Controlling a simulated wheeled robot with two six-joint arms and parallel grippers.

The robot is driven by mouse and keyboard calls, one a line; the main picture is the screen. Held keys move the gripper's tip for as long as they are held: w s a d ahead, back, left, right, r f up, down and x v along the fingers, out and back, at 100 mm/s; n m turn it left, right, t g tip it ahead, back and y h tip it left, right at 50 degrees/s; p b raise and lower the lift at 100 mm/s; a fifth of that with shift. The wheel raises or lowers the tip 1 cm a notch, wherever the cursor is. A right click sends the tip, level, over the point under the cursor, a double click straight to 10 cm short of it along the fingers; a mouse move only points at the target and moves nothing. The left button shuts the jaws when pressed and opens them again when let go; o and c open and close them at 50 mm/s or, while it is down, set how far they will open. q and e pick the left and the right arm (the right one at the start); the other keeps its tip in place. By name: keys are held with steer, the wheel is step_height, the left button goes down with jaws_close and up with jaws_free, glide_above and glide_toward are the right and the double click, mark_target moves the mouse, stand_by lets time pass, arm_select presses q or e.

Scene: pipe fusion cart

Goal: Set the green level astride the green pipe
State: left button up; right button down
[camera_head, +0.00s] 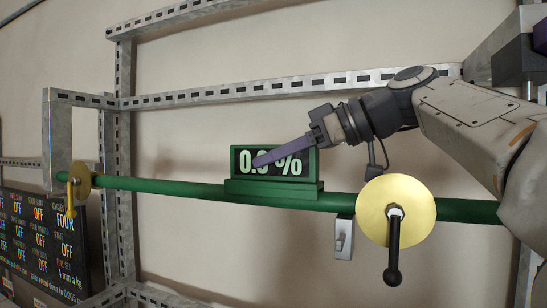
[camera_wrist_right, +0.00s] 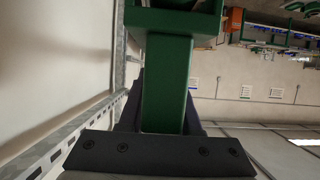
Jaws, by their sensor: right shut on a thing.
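The green level (camera_head: 273,190) has a dark display reading about "0.0 %", partly covered by a purple finger. It sits upright at the middle of the green pipe (camera_head: 150,185), its base overlapping the pipe in the head view. I cannot tell whether the base bears fully on the pipe. My right gripper (camera_head: 262,159) reaches in from the right and is shut on the level, one finger across the display. In the right wrist view the level's green body (camera_wrist_right: 165,85) stands between the fingers. My left gripper is not in view.
A large brass disc (camera_head: 370,221) with a black handle is on the pipe right of the level; a small brass disc (camera_head: 81,181) is at its left. A grey switch box (camera_head: 343,240) hangs below. A metal strut frame (camera_head: 200,99) stands behind; a dark status board (camera_head: 40,240) is lower left.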

steer(key=c, duration=0.5)
jaws_free()
